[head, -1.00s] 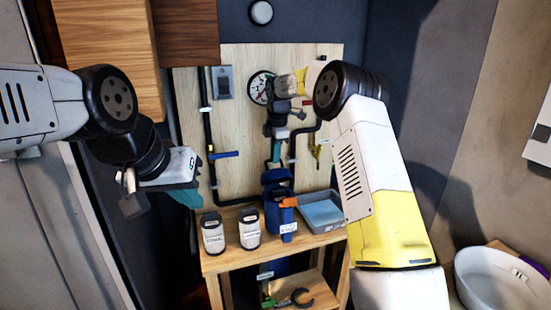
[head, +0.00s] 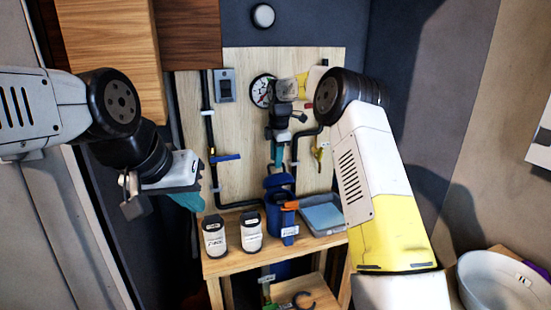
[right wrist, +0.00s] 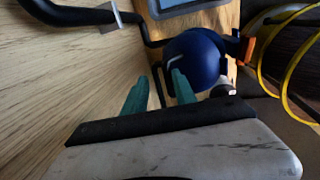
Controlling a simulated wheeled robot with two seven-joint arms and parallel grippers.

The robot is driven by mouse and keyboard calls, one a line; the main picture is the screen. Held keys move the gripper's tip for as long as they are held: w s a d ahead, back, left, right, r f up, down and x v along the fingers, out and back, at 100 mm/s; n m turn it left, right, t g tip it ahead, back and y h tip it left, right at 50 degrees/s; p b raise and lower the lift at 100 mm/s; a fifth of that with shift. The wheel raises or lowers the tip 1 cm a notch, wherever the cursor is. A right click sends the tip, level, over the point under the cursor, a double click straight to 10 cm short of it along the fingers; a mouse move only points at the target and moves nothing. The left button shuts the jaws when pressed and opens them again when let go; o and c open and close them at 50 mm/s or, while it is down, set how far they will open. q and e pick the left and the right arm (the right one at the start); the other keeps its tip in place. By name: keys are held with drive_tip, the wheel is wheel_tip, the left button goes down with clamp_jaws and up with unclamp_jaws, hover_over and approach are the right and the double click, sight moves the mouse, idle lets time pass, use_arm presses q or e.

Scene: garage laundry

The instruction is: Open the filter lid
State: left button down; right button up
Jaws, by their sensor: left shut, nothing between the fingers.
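The blue filter housing (head: 272,216) stands on the wooden bench, with its rounded blue lid (head: 277,181) on top. An orange part (head: 290,205) sits at the housing's front. In the right wrist view the lid (right wrist: 200,55) is a blue dome just beyond the fingertips. My right gripper (head: 277,157) points down above the lid. In the right wrist view its teal fingers (right wrist: 156,84) are apart with nothing held; contact with the lid cannot be told. My left gripper (head: 190,199) is shut and empty, left of the bench.
Two white-labelled containers (head: 214,238) stand left of the filter. A grey tray with a blue inside (head: 322,218) is on its right. Black pipes, a gauge (head: 262,92) and a blue-handled valve (head: 225,157) are on the board behind. A white basin (head: 500,280) is at lower right.

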drive_tip(key=r, duration=0.4)
drive_tip(key=s+r, duration=0.1)
drive_tip(key=r, duration=0.2)
drive_tip(key=shift+s+d, duration=0.1)
drive_tip(key=shift+d, duration=0.05)
drive_tip(key=shift+s+r, duration=0.1)
drive_tip(key=shift+r, duration=0.2)
